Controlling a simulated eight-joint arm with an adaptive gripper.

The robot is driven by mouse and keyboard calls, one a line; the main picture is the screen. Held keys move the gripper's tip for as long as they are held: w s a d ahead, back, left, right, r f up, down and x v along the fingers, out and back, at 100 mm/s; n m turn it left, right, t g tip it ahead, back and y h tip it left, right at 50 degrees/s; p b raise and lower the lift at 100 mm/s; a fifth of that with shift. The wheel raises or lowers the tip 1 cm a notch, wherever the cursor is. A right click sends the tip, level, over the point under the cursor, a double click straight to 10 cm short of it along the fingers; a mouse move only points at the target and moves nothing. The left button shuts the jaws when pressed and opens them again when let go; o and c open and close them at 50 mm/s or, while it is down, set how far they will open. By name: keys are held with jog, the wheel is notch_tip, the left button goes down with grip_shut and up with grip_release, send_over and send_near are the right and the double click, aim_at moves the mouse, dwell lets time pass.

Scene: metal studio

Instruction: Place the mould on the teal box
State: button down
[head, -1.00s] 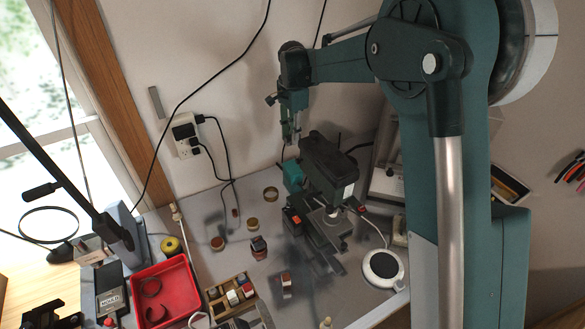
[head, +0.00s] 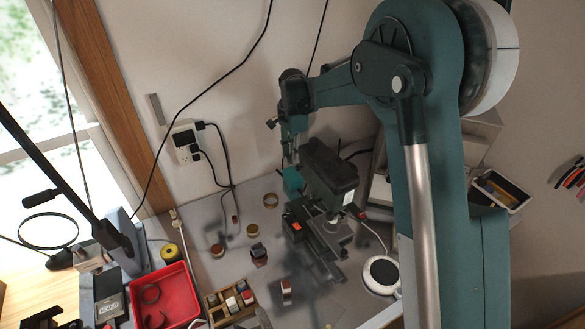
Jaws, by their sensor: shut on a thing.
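My gripper (head: 290,155) hangs from the dark wrist, pointing down behind and left of the drill press. It is small and partly lost in dark shapes. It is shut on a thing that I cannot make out. A dark grey box (head: 110,309) with a pale label that seems to read MOULD lies at the lower left, well away from my gripper. A small teal block (head: 292,180) shows just below my gripper, beside the drill press. I cannot tell whether it is the teal box or part of the machine, nor whether my gripper touches it.
The black drill press (head: 329,166) stands mid-bench. A red tray (head: 184,312), a wooden compartment tray (head: 208,297) and a long black lever (head: 55,167) are at left. Small jars (head: 253,231) dot the bench. A white round dish (head: 381,274) sits at right. Cables hang along the wall.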

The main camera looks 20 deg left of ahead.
aim_at(292, 174)
jog(key=shift+f, duration=1.3)
jog(key=shift+f, duration=0.15)
jog(key=shift+f, duration=1.75)
jog(key=shift+f, duration=0.15)
jog(key=c, duration=2.2)
grip_release()
jog(key=shift+o, duration=0.2)
jog(key=shift+r, duration=0.2)
notch_tip(292, 174, up, 12)
jog(key=shift+f, duration=0.1)
